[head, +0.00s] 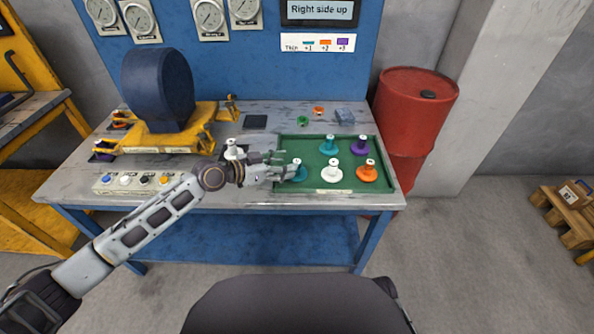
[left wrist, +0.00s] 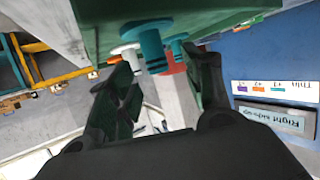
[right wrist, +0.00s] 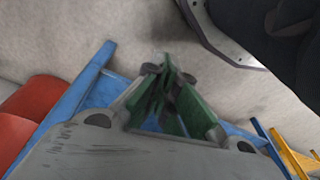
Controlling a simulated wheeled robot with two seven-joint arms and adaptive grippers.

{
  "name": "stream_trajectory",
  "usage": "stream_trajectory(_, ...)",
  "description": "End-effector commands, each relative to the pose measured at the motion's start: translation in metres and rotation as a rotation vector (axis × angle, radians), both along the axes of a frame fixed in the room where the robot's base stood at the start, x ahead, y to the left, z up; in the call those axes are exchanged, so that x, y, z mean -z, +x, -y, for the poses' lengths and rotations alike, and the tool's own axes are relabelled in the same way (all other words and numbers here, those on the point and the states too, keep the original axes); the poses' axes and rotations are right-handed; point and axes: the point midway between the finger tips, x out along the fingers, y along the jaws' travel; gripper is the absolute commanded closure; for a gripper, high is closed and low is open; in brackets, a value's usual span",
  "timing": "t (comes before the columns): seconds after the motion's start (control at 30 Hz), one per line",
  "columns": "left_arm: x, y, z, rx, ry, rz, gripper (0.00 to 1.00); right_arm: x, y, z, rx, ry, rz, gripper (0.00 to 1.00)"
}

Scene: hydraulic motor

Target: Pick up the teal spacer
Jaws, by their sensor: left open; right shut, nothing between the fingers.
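A teal spacer (head: 299,172) stands upright at the left front of the green tray (head: 312,188). A second teal spacer (head: 328,146) stands behind it. My left gripper (head: 292,168) is open at the front teal spacer, reaching in from the left and partly covering it. In the left wrist view, a teal spacer (left wrist: 152,48) appears between the spread fingers of the left gripper (left wrist: 168,75); I cannot tell if they touch it. My right gripper (right wrist: 163,72) is shut and empty, away from the tray.
White (head: 332,172), orange (head: 367,172) and purple (head: 360,146) spacers share the tray. Another white spacer (head: 233,151) stands by my left wrist. The yellow motor stand (head: 165,140) fills the table's left. A red barrel (head: 412,105) stands right of the table.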

Motion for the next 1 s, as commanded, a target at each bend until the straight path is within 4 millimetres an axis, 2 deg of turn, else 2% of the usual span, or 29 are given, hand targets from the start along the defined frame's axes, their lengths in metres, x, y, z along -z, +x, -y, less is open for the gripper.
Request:
stream_trajectory(0.17, 0.002, 0.003, 0.006, 0.001, -0.002, -0.001, 0.5, 0.002, -0.001, 0.0, 0.0, -0.001, -0.003, 1.0)
stream_trajectory(0.6, 0.012, 0.019, 0.038, 0.0, -0.001, 0.0, 0.5, -0.004, 0.005, -0.001, 0.0, 0.004, 0.013, 1.0)
stream_trajectory(1.0, 0.015, 0.023, 0.044, 0.0, 0.0, 0.0, 0.5, -0.01, 0.008, -0.002, 0.0, 0.007, 0.023, 1.0)
